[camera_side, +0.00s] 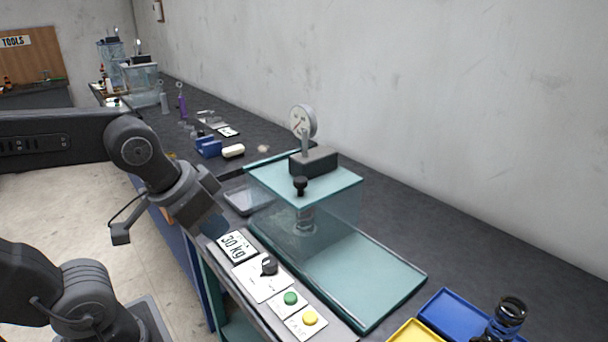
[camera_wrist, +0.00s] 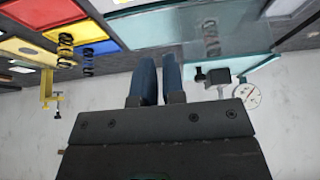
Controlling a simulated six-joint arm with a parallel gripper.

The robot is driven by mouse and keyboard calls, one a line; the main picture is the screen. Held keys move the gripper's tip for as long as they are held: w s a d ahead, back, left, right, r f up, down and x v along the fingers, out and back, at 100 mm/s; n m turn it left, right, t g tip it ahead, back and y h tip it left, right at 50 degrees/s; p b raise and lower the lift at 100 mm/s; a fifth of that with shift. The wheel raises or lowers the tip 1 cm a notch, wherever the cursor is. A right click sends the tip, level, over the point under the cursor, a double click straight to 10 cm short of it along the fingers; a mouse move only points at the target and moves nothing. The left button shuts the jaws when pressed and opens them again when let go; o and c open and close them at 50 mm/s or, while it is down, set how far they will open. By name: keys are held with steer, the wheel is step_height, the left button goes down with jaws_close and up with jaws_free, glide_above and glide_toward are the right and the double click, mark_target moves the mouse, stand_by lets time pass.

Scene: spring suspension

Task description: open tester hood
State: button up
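The tester (camera_side: 392,272) stands on the dark bench, with a teal glass base. Its clear hood (camera_side: 335,212) is a glass box over the rear part of the base, with a teal top. A black knob (camera_side: 300,186) stands on the hood's top near its front edge; the knob also shows in the wrist view (camera_wrist: 198,75). My gripper (camera_side: 208,217) is left of the hood, apart from it, over the bench's front edge. In the wrist view its two blue fingers (camera_wrist: 159,70) show a narrow gap with nothing between them.
A round gauge (camera_side: 303,121) on a dark block rises behind the knob. A 30 kg label (camera_side: 236,247), a black dial (camera_side: 269,265), a green button (camera_side: 290,298) and a yellow button (camera_side: 309,318) lie along the front. Blue (camera_side: 450,308) and yellow trays and a dark spring (camera_side: 506,318) stand at the lower right.

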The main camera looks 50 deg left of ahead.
mark_target(300, 179)
steer(key=o, duration=0.8)
steer(key=w+r+g, duration=0.1)
steer(key=w+r, duration=0.1)
steer(key=w, duration=0.1)
steer(key=w+a+r+n, duration=0.1)
steer(key=w+r, duration=0.2)
steer(key=w, duration=0.1)
steer(key=w+a+r+g, duration=0.1)
steer(key=w+r, duration=0.2)
steer(key=shift+w+a+r+g, duration=0.25)
steer(key=shift+w+g, duration=0.05)
steer(key=shift+w, duration=0.1)
steer(key=shift+c, duration=0.2)
steer(key=shift+o, duration=0.7)
steer(key=w+a+r+n+g, duration=0.1)
steer(key=w+a, duration=0.1)
steer(key=w, duration=0.4)
steer(key=w+a+r+n+g, duration=0.1)
steer(key=w+a+g, duration=0.1)
steer(key=w, duration=0.3)
steer(key=shift+w+a+r, duration=0.2)
steer(key=shift+w+a, duration=0.1)
steer(key=shift+w, duration=0.1)
steer(key=f, duration=1.3)
steer(key=shift+w+a+f, duration=0.1)
steer(key=shift+w+f, duration=0.1)
steer(key=shift+f, duration=0.2)
jaws_close()
